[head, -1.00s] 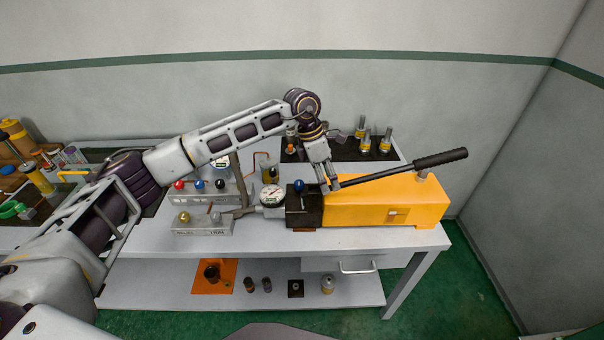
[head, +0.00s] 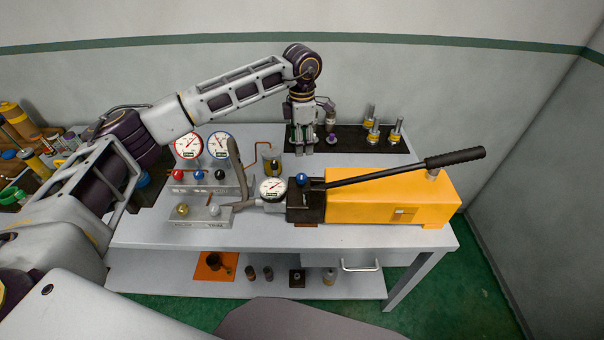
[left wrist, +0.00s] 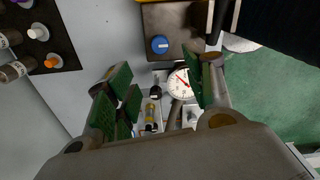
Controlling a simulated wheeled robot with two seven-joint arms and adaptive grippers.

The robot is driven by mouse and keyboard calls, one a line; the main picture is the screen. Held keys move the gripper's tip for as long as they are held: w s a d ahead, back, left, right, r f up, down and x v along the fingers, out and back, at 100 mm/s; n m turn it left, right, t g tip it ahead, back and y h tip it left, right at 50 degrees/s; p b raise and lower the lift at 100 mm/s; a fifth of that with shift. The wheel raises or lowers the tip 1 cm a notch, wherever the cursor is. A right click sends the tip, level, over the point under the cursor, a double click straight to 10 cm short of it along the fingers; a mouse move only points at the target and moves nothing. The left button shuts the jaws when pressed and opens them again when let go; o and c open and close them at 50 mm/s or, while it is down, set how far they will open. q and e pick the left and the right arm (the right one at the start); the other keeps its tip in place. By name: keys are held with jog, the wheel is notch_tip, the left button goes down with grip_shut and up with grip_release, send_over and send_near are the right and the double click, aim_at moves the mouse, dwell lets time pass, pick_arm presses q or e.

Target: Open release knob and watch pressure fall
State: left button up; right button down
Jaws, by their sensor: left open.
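A yellow hand pump (head: 385,198) lies on the grey table, with a dark head block (head: 305,207) at its left end. A blue knob (head: 302,179) sits on top of that block; it also shows in the left wrist view (left wrist: 160,44). A round white pressure gauge (head: 272,188) with a red needle stands left of the block and shows between my fingers in the left wrist view (left wrist: 182,83). My left gripper (head: 306,152) is open and empty, above and behind the blue knob, apart from it. My right gripper is out of view.
The black pump handle (head: 455,158) slants up to the right. Two larger gauges (head: 189,146) (head: 219,146) stand on a manifold at left. Yellow-banded fittings (head: 374,132) stand on a black mat behind. A lower shelf (head: 150,287) holds small parts.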

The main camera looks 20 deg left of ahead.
aim_at(302, 176)
pick_arm(q)
notch_tip(302, 176, down, 12)
jog(key=p, duration=0.3)
jog(key=shift+f, duration=0.9)
jog(key=c, duration=1)
